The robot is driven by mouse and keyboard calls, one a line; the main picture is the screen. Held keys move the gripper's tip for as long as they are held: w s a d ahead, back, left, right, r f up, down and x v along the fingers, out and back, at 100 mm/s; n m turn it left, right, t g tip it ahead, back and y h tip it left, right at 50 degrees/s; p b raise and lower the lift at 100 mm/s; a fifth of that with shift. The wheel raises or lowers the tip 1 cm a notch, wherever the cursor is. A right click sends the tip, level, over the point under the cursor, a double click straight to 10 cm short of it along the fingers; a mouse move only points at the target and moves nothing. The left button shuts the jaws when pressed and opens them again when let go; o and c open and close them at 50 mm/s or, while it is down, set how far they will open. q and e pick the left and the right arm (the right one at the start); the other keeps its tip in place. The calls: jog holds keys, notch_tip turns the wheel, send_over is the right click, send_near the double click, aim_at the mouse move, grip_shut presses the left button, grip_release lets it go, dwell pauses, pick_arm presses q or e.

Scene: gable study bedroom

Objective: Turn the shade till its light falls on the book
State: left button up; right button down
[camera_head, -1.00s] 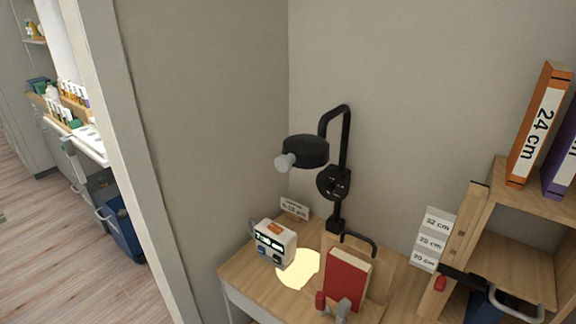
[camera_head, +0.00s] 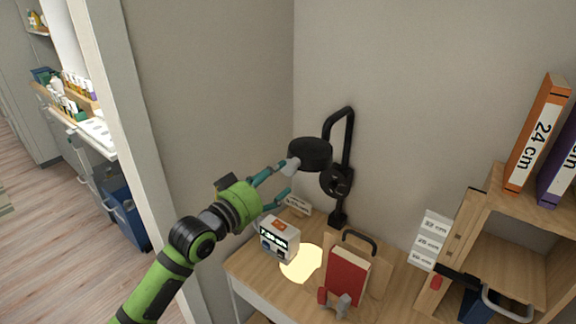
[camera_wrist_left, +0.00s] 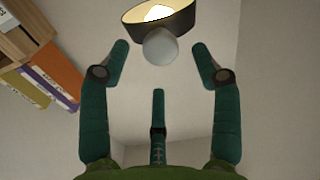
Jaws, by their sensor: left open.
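The black lamp shade (camera_head: 311,153) hangs from a black bracket arm on the wall, with a pale grey knob (camera_head: 291,167) on its left side. The knob (camera_wrist_left: 160,46) and the lit shade (camera_wrist_left: 178,18) also show in the left wrist view. My left gripper (camera_head: 283,180) is open, its teal fingers close to the knob; in the wrist view the knob lies between and just beyond the fingertips, not gripped. The red book (camera_head: 347,275) leans on a wooden stand on the desk. The yellow light spot (camera_head: 301,263) falls on the desk left of the book. My right gripper is not in view.
A white box with a display (camera_head: 279,239) stands left of the light spot. A wooden shelf (camera_head: 505,236) with an orange binder (camera_head: 538,134) and a purple binder is at the right. Walls close in behind and left of the lamp.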

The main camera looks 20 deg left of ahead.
aim_at(286, 171)
pick_arm(q)
jog(key=p+x, duration=0.1)
jog(key=x, duration=0.4)
jog(key=shift+w+d+p, duration=0.15)
jog(key=shift+w+p, duration=0.1)
jog(key=shift+p, duration=0.05)
jog(key=shift+f, duration=0.1)
jog(key=c, duration=1.2)
